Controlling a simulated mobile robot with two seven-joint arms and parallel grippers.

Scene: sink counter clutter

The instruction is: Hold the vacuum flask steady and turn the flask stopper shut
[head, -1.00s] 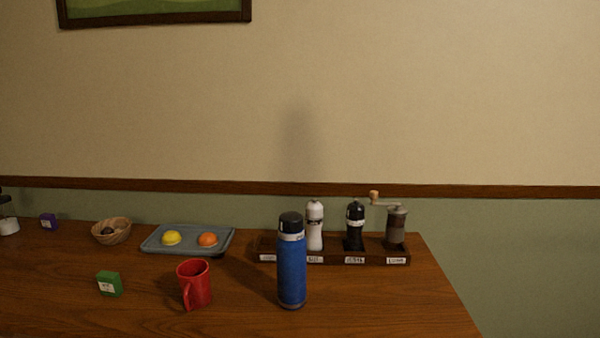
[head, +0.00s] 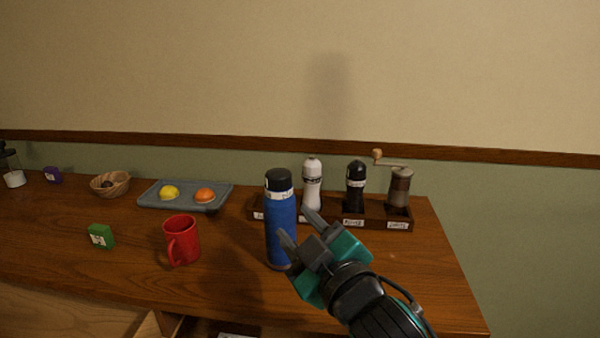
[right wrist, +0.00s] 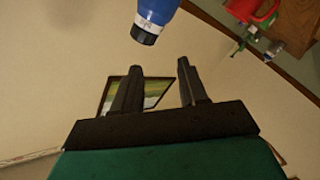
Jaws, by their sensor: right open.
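The blue vacuum flask (head: 281,231) stands upright on the wooden counter in the head view. Its black stopper (head: 278,180) sits on top, above a white labelled band. How tightly the stopper is seated cannot be told. My right gripper (head: 298,228) is open and empty, in front of and just right of the flask's body. Whether a finger touches the flask is unclear. In the right wrist view the flask (right wrist: 158,10) and its stopper (right wrist: 144,36) show at the top, beyond the open fingers (right wrist: 156,82). My left gripper is not in view.
A red mug (head: 183,241) stands left of the flask. Behind are a wooden rack (head: 375,221) with two mills and a hand grinder (head: 399,187), and a grey tray (head: 217,205) with yellow and orange fruit.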

